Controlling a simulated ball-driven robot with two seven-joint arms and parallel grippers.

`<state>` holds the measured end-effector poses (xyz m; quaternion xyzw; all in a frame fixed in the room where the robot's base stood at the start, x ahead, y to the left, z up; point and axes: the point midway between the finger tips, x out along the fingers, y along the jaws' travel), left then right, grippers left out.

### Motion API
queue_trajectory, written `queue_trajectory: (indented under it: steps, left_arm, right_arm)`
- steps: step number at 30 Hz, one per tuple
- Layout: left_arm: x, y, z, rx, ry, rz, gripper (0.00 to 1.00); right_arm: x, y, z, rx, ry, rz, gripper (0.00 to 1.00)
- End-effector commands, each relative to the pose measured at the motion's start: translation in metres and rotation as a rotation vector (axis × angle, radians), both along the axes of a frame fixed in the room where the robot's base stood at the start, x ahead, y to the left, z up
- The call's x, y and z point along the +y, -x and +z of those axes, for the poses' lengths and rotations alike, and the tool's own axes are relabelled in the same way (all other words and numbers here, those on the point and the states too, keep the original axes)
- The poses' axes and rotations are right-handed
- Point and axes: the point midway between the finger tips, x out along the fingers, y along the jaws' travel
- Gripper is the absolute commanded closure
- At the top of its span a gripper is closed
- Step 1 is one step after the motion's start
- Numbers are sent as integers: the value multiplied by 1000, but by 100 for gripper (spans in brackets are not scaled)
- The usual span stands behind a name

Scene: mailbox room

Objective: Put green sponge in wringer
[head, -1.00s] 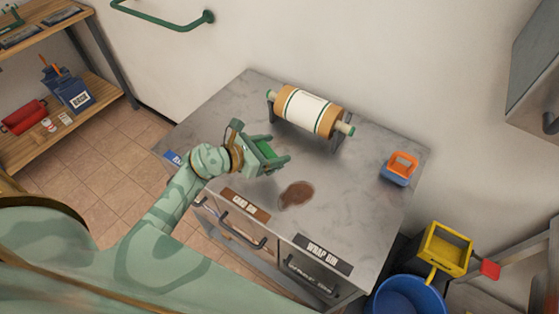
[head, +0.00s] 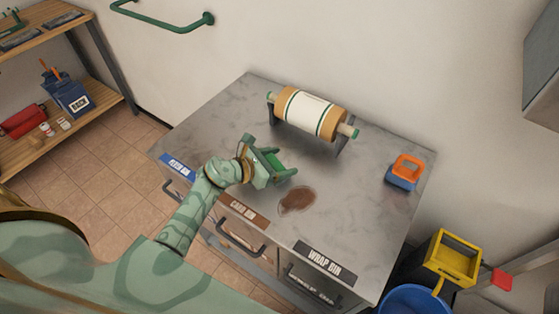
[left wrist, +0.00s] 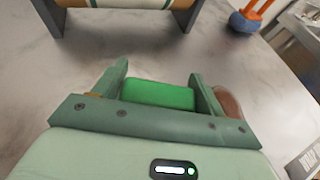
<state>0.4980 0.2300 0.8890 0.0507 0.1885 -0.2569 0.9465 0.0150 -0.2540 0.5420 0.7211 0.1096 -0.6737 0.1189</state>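The green sponge (head: 274,160) is between the two fingers of my left gripper (head: 282,165), over the grey metal table. In the left wrist view the sponge (left wrist: 158,95) fills the gap and appears to touch both fingers of the left gripper (left wrist: 160,80). I cannot tell whether the sponge is clear of the tabletop. The yellow wringer (head: 432,256), an open-topped box with a red-ended handle, sits at the lower right by a blue bucket (head: 412,299). My right gripper is not in view.
A paper roll on a stand (head: 312,114) is at the table's back. A blue and orange object (head: 404,178) stands at the right. A brown stain (head: 297,200) is near the front. Labelled drawers line the table's front. A shelf (head: 95,123) is at left.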

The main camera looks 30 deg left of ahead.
Motion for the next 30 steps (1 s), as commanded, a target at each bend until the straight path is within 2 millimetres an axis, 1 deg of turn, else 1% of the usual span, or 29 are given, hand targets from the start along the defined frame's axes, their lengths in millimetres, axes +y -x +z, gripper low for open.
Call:
queue_trajectory:
  steps: [1, 2, 9, 12, 14, 17, 24, 29, 30]
  left_arm:
    - [0, 0, 0, 0, 1, 0, 14]
    - [0, 0, 0, 0, 1, 0, 12]
    - [0, 0, 1, 0, 1, 0, 12]
    - [1, 1, 6, 0, 2, 1, 12]
    - [5, 8, 8, 2, -3, 1, 12]
    - [14, 25, 16, 3, -4, -1, 12]
    - [41, 70, 37, 3, -4, -1, 12]
    - [52, 89, 46, 3, 0, -1, 12]
    - [54, 93, 47, 4, -1, -1, 7]
  right_arm:
    - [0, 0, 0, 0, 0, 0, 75]
    - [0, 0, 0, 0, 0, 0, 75]
    - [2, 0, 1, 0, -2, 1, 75]
    - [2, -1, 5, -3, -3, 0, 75]
    - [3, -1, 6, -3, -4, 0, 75]
    - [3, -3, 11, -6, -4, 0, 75]
    - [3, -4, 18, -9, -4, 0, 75]
    - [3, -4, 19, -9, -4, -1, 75]
    - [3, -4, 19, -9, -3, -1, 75]
